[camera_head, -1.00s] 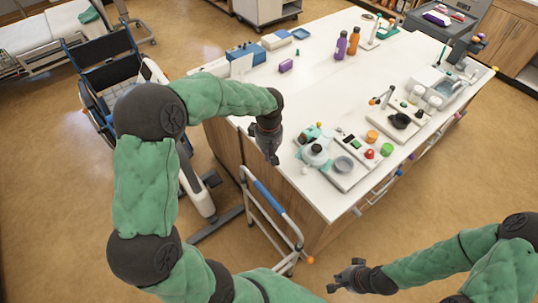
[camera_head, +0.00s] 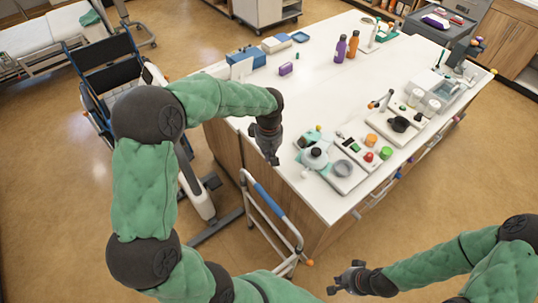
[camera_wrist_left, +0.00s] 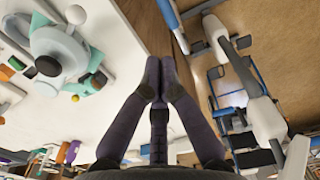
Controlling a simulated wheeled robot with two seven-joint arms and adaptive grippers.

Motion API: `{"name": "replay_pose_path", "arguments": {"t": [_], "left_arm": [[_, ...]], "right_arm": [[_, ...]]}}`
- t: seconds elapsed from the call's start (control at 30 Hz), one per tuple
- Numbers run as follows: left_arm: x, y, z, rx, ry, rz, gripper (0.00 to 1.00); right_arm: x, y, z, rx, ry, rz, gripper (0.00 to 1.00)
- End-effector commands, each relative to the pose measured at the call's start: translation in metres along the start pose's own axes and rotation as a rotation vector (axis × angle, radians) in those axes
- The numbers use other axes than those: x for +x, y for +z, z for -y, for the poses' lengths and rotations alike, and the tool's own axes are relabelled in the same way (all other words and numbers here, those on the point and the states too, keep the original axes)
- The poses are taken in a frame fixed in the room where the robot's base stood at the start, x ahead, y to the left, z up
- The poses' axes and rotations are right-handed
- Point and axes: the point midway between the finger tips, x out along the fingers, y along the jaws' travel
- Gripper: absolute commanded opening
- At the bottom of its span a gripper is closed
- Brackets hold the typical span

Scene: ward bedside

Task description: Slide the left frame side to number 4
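A light metal frame with a blue padded top bar (camera_head: 271,201) stands on the floor against the near left corner of the counter. I cannot tell whether it is the task's frame, and no number 4 is readable. My left gripper (camera_head: 271,161) hangs beside the counter's left edge, above and apart from the blue bar. In the left wrist view its fingertips (camera_wrist_left: 159,66) meet with nothing between them. My right gripper (camera_head: 340,277) is at the bottom, low in front of the counter; its fingers look spread and empty.
The white counter (camera_head: 310,105) holds a teal-and-white device (camera_head: 315,157), a tray with coloured caps, bottles (camera_head: 340,47) and boxes. A wheelchair (camera_head: 105,75) stands left of it. A bed is far left. Floor is open at lower right.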

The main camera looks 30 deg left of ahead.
Motion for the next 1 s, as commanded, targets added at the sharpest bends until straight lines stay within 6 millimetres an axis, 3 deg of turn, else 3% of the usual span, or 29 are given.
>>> {"name": "replay_pose_path", "arguments": {"t": [1.0], "left_arm": [[-0.045,0.0,0.0,0.0,0.001,0.0,0.0]], "right_arm": [[-0.027,0.001,0.01,0.0,0.0,0.0,0.0]]}}
